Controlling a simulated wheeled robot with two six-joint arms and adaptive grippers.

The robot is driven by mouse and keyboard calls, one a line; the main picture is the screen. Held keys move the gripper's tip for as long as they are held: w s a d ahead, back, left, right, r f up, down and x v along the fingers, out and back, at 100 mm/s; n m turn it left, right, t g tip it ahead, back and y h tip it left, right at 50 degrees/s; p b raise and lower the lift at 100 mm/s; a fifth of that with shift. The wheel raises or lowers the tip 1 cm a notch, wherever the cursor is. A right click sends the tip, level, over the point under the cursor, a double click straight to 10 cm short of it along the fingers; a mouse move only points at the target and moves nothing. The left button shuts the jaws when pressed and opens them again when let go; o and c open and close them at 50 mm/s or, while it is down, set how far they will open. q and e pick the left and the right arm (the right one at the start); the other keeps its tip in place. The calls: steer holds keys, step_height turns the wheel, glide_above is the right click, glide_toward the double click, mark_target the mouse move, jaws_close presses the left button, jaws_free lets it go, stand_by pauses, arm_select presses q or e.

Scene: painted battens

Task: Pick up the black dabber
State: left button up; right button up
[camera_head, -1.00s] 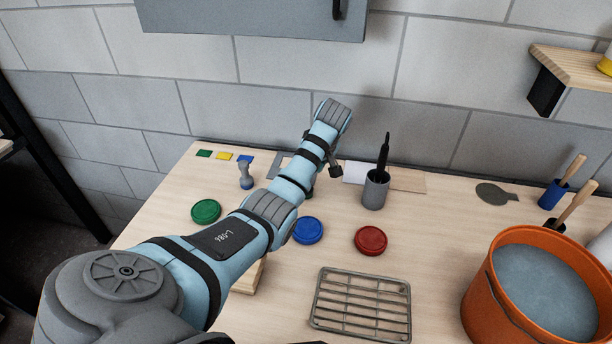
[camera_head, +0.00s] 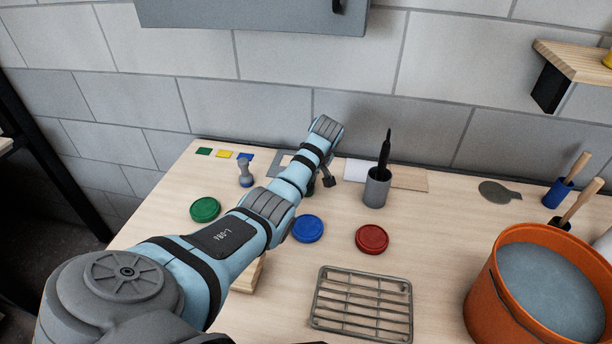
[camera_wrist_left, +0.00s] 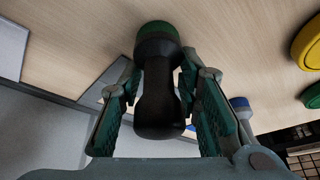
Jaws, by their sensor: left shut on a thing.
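The black dabber (camera_wrist_left: 158,92) is between the two fingers of my left gripper (camera_wrist_left: 165,110) in the left wrist view. It has a dark waisted handle and a green pad at its end, towards the tabletop. The gripper is shut on the handle. In the head view my left gripper (camera_head: 326,181) is low over the back of the table, and my own arm hides most of it and the dabber. I cannot tell whether the pad touches the table. My right gripper is not in view.
A grey dabber with a blue base (camera_head: 246,174) stands to the left. Green (camera_head: 205,209), blue (camera_head: 308,229) and red (camera_head: 371,239) discs lie nearer. A grey cup (camera_head: 376,190) holding a black tool stands right of the gripper. A wire rack (camera_head: 362,305) and orange bucket (camera_head: 483,308) are in front.

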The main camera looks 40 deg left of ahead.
arm_select(q)
step_height(320, 180, up, 10)
steer(key=shift+r+p, duration=0.1)
steer(key=shift+p, duration=0.3)
stand_by(0.6)
